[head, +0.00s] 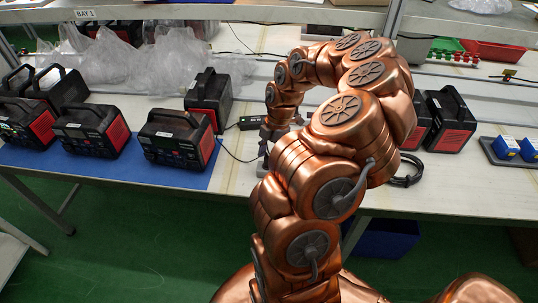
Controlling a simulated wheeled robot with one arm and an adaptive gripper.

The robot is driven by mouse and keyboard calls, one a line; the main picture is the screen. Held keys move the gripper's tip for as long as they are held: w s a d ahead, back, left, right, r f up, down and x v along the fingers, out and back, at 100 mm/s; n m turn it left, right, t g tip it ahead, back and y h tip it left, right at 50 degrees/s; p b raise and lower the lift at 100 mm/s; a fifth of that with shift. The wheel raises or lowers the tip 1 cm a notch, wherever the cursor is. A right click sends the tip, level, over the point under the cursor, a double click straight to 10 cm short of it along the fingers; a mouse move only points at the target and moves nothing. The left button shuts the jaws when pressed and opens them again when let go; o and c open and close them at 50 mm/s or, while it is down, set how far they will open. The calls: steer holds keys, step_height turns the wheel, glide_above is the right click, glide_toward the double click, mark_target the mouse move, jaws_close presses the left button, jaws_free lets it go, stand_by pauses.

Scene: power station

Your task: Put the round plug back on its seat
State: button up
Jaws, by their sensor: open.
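My gripper (263,160) shows in the head view as a dark grey shape low over the white bench, partly hidden behind my copper arm. It is open, and I see nothing held in it. A small black device with a green display (250,122) lies on the bench just left of my wrist, with a black cable running from it. I cannot make out the round plug or its seat; my arm covers part of the bench. A black and red power station (208,100) stands behind and left of my gripper.
Several power stations, one of them here (178,140), stand on a blue mat (190,178) at left. Clear plastic bags (115,65) lie behind. Another power station (447,120) and a coiled black cable (407,172) are right of my arm. A grey tray (490,150) holds blue boxes.

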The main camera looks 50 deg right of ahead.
steer(key=shift+d+r, duration=0.15)
steer(key=shift+r, duration=0.35)
steer(key=v, duration=1.1)
